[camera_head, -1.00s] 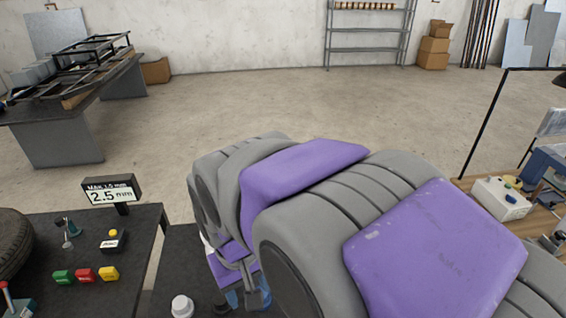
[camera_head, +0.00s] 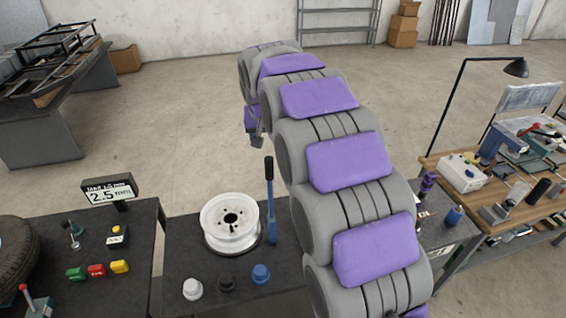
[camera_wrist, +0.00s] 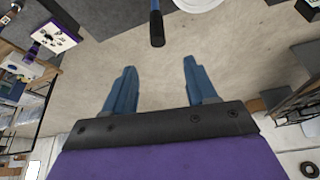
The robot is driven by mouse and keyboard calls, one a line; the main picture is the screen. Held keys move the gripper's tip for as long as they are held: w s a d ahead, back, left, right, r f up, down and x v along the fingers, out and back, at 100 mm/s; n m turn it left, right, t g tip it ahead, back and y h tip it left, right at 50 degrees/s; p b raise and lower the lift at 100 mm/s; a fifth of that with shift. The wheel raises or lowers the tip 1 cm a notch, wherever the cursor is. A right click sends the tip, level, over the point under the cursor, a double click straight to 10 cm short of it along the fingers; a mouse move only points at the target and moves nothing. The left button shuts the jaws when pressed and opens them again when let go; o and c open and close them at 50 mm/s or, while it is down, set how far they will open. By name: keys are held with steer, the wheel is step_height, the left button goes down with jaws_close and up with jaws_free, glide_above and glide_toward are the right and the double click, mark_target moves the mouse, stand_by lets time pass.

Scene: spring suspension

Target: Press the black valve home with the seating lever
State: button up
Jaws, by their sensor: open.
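The black valve (camera_head: 227,284) stands on the dark middle bench (camera_head: 185,255), between a white one (camera_head: 193,289) and a blue one (camera_head: 261,275). The blue lever with a black handle (camera_head: 269,200) stands upright beside a white wheel rim (camera_head: 229,222). I take it for the seating lever. My gripper (camera_wrist: 163,85) is open and empty in the wrist view, with the lever's black handle (camera_wrist: 157,30) ahead of it, apart from the fingers. The rim's edge (camera_wrist: 200,4) shows at the top. In the head view my gripper (camera_head: 257,140) is small, up beyond the bench.
The left bench holds a tyre (camera_head: 15,255), a display reading 2.5 mm (camera_head: 110,191) and green, red and yellow blocks (camera_head: 97,270). A wooden workbench (camera_head: 450,180) with a lamp (camera_head: 516,67) stands at right. Open floor lies behind the middle bench.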

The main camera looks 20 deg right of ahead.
glide_toward(268, 166)
steer(key=w+f, duration=0.1)
steer(key=w+d+f, duration=0.1)
steer(key=f, duration=0.1)
steer(key=w+f, duration=0.1)
steer(key=shift+w+d+f+p, duration=0.1)
steer(key=shift+d+f+p, duration=0.05)
steer(key=shift+d+p, duration=0.25)
steer(key=x, duration=0.3)
steer(key=a+x, duration=0.1)
steer(key=x, duration=0.2)
steer(key=shift+w+a+f+p, duration=0.1)
steer(key=shift+a+f+p, duration=0.1)
steer(key=shift+a+p, duration=0.1)
steer(key=shift+w+d+f, duration=0.1)
steer(key=shift+d+f, duration=0.15)
steer(key=shift+f, duration=0.1)
steer(key=shift+d, duration=0.35)
steer(key=shift+a, duration=0.35)
steer(key=c, duration=0.7)
steer(key=shift+d, duration=0.1)
jaws_close()
